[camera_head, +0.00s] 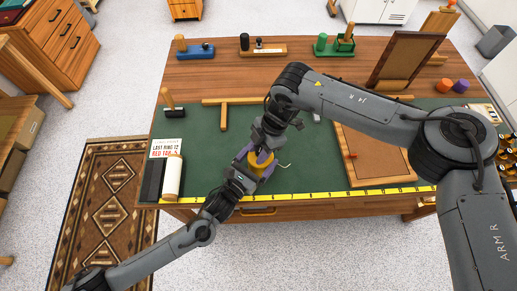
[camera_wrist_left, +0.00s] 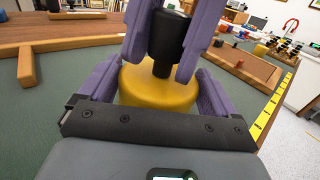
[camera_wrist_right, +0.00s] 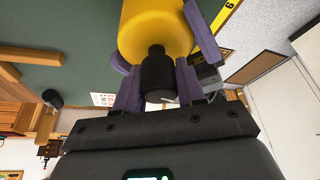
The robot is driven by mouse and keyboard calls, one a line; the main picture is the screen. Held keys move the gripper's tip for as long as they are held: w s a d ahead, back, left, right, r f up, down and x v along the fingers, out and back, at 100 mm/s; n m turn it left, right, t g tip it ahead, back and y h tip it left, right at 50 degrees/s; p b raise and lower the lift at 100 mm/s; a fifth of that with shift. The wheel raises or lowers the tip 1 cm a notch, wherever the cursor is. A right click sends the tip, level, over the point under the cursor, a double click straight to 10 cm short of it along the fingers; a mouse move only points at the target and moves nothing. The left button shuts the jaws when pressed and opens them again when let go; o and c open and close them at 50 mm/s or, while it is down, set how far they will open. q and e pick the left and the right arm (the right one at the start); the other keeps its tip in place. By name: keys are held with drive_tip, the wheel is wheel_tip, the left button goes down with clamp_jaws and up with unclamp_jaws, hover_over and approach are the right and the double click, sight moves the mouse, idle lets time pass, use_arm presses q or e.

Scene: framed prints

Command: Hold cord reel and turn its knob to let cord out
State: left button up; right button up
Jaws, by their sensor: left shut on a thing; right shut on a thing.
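The cord reel is a yellow drum (camera_head: 262,162) above the green mat near the table's front. A thin pale cord (camera_head: 283,165) shows at its right side. My left gripper (camera_head: 257,166) is shut on the drum from the front left. In the left wrist view its purple fingers flank the yellow drum (camera_wrist_left: 155,88). The black knob (camera_wrist_right: 157,75) stands out from the drum's end. My right gripper (camera_wrist_right: 157,88) is shut on this knob, with a finger on each side. In the head view the knob is hidden by the right gripper.
A yellow measuring strip (camera_head: 330,195) runs along the table's front edge. A wooden T-square (camera_head: 224,115) lies behind the reel. A wooden frame (camera_head: 375,158) lies to the right under my right arm. A white roll (camera_head: 172,178) and black block (camera_head: 153,180) sit at the left.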

sight(261, 149)
drive_tip(key=n+g+h, duration=0.1)
drive_tip(key=n, duration=0.5)
drive_tip(key=shift+s+d+n+g+h, duration=0.1)
drive_tip(key=shift+n+g+h, duration=0.2)
drive_tip(key=shift+g+h, duration=0.1)
drive_tip(key=n+h, duration=0.1)
drive_tip(key=n, duration=0.2)
drive_tip(key=n+h, duration=0.1)
drive_tip(key=n, duration=0.2)
drive_tip(key=shift+d, duration=0.2)
drive_tip(key=shift+g, duration=0.3)
drive_tip(key=o, duration=1)
drive_tip(key=shift+c, duration=0.2)
wheel_tip(261, 149, up, 10)
